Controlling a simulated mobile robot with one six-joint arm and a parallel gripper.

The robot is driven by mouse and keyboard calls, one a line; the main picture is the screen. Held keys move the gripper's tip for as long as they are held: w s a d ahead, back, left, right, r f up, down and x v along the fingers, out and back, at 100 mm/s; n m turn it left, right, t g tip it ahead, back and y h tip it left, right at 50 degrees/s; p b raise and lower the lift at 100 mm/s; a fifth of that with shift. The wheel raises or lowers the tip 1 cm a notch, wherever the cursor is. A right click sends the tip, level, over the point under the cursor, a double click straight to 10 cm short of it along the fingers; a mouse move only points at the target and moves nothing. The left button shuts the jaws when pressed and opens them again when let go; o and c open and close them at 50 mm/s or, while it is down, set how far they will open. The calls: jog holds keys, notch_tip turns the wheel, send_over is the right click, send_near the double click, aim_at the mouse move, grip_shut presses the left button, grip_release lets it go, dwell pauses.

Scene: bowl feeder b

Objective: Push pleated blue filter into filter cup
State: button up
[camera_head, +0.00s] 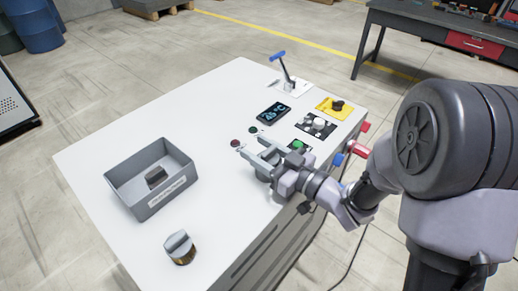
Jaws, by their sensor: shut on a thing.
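My gripper (256,153) reaches in from the right, low over the right part of the white table top. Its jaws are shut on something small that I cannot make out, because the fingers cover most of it. I cannot pick out a pleated blue filter or a filter cup for certain. A short round grey part with a ridged top and a brownish band (180,249) stands alone near the table's front edge, well left of my gripper.
A grey open bin (122,189) with a dark block (156,177) inside stands at the left. A blue-handled lever (279,57), a display (274,112), a yellow plate (328,108) and several buttons lie around my gripper. The table (165,115) is bare between bin and display.

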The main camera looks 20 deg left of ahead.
jog(key=shift+r, duration=0.1)
jog(key=shift+r+p, duration=1.75)
jog(key=shift+r, duration=0.9)
